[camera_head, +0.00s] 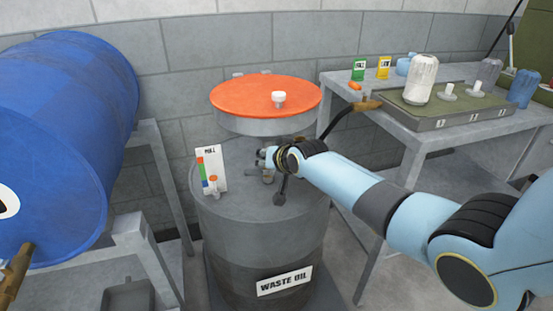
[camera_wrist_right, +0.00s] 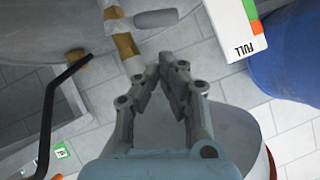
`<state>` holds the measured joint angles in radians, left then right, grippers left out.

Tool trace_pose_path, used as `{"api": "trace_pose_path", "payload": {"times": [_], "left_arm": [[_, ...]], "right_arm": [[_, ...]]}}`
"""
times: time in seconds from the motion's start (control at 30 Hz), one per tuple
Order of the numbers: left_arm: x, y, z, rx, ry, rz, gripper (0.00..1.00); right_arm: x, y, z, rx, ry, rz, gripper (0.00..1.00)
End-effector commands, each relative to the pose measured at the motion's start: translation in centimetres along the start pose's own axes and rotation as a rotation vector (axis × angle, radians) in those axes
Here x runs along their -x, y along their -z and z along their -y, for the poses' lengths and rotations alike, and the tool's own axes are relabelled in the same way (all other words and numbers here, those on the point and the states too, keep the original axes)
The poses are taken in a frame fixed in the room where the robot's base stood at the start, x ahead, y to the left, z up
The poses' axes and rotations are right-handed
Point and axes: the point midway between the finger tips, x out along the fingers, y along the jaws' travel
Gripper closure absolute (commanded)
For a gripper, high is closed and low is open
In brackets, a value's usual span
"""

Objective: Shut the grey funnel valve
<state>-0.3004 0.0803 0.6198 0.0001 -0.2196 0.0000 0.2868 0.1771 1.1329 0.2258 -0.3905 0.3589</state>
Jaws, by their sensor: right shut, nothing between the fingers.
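The grey funnel valve shows in the wrist view as a stubby grey handle (camera_wrist_right: 156,18) beside a brass pipe piece (camera_wrist_right: 124,45). In the head view my right gripper (camera_head: 266,157) is over the top of the grey waste oil drum (camera_head: 240,230), just below the orange-topped grey pan (camera_head: 265,95). It hides most of the valve area there. In the wrist view the right gripper's fingertips (camera_wrist_right: 168,62) are together and empty, close to the pipe and below the handle; contact cannot be told. My left gripper is out of view.
A level card (camera_head: 211,168) stands on the drum's left side. A blue barrel (camera_head: 65,130) lies on a rack at left. A grey table (camera_head: 400,125) at right bears a tray (camera_head: 455,122) and bottles. A black hose with a brown end (camera_head: 367,105) reaches past the table edge.

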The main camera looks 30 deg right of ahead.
Motion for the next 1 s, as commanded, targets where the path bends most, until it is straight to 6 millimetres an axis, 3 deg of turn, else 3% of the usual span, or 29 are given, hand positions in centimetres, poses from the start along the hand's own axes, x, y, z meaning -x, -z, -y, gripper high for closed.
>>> {"api": "trace_pose_path", "payload": {"times": [0.2,0.43,0.6,1.0], "left_arm": [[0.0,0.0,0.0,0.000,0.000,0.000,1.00],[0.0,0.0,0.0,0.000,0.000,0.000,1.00],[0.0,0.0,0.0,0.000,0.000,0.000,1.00],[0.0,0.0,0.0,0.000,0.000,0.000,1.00]], "right_arm": [[4.1,-0.1,-0.1,0.004,0.000,0.000,1.00],[7.4,0.0,-0.1,0.003,0.000,0.000,1.00],[8.3,0.0,0.0,0.001,0.000,0.001,1.00],[8.3,0.0,0.0,0.001,0.000,0.001,1.00]]}}
